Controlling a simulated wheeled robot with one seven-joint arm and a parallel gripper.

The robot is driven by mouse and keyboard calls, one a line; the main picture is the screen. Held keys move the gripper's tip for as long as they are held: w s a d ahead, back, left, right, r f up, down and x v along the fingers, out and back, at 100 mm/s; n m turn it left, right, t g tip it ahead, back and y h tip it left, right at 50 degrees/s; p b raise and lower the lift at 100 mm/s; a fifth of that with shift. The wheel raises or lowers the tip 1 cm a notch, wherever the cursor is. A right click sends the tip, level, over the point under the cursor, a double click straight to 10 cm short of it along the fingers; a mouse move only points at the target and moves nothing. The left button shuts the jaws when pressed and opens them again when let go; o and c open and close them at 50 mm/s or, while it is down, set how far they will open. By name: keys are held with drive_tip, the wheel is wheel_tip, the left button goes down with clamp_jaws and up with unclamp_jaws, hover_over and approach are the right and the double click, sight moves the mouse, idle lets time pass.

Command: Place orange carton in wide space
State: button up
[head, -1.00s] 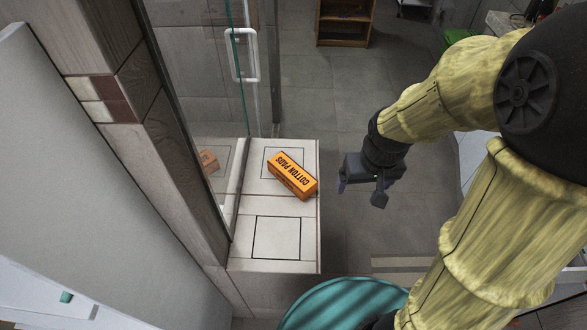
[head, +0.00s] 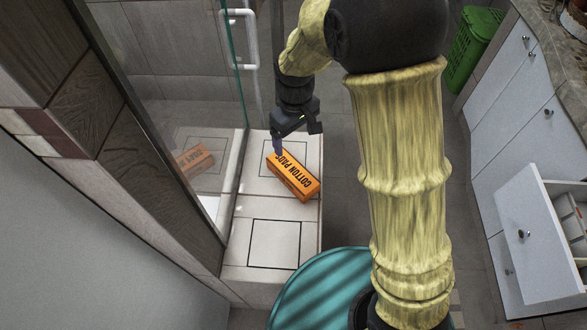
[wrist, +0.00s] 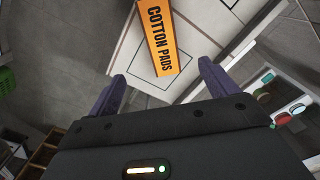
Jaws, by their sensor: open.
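The orange carton (head: 293,178), lettered "COTTON PADS", lies on its side on a pale tiled ledge (head: 239,248). It partly covers the far of two dark-outlined squares and reaches toward the ledge's right edge. The near outlined square (head: 274,244) is bare. My gripper (head: 278,148) is open and empty near the far end of the carton. In the wrist view the carton (wrist: 160,38) points in between the two spread purple fingers and its lettered face shows. I cannot tell how high the fingers are above it.
A glass panel (head: 190,100) with a white handle (head: 250,40) stands left of the ledge and mirrors the carton. A teal round object (head: 320,290) is near the ledge's front. A drawer (head: 530,235) stands open at right.

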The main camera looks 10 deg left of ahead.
idle(0.3)
approach(293, 170)
drive_tip(key=f, duration=0.5)
drive_tip(key=shift+s+d+f, duration=0.15)
drive_tip(key=shift+d+f, duration=0.05)
drive_tip(key=shift+f, duration=0.35)
drive_tip(key=shift+a+f+p, duration=0.15)
drive_tip(key=shift+f+p, duration=0.05)
drive_tip(key=shift+f, duration=1.15)
drive_tip(key=shift+a+f+p, duration=0.1)
drive_tip(key=shift+f+p, duration=0.05)
drive_tip(key=shift+f, duration=1.15)
drive_tip(key=c, duration=1.2)
